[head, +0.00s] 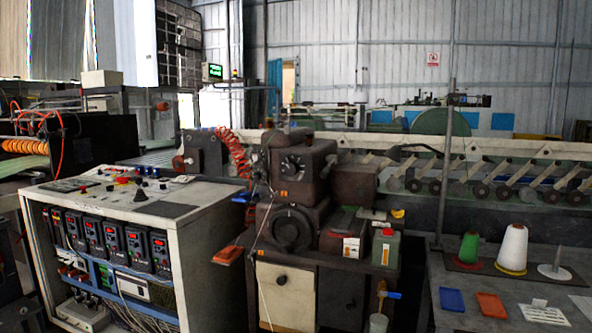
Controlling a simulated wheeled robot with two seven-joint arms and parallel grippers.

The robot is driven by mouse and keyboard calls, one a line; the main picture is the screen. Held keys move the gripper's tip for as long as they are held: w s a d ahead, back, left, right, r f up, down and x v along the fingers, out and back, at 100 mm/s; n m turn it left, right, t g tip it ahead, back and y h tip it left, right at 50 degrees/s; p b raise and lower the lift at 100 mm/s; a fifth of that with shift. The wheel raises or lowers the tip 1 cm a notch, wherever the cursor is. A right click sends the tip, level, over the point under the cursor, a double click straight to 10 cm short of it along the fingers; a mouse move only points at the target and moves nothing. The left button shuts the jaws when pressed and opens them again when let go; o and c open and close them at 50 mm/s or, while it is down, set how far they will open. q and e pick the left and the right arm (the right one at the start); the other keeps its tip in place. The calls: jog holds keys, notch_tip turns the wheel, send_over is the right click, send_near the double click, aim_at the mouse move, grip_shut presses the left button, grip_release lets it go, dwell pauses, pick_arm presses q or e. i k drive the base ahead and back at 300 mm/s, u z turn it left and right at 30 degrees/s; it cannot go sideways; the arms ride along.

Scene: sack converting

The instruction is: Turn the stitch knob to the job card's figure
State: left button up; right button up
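A dark sewing machine (345,185) stands at the middle of the head view. A small round knob (291,164) sits on the face of its upper head; it may be the stitch knob, but its figures are too small to read. A larger round dark wheel (291,229) is below it. A white card (543,316) lies on the right table; I cannot tell whether it is the job card, and its print is unreadable. Neither of my grippers is in view.
A control cabinet (205,215) with knobs on top stands at left. The right table (450,268) holds a green cone (468,249), a white cone (513,249), a blue tray (452,300) and an orange tray (492,307).

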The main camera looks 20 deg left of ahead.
aim_at(291, 168)
jog(key=z, duration=1.05)
jog(key=i, duration=1.3)
jog(key=u, duration=2.3)
jog(key=k, duration=0.55)
jog(key=u, duration=0.05)
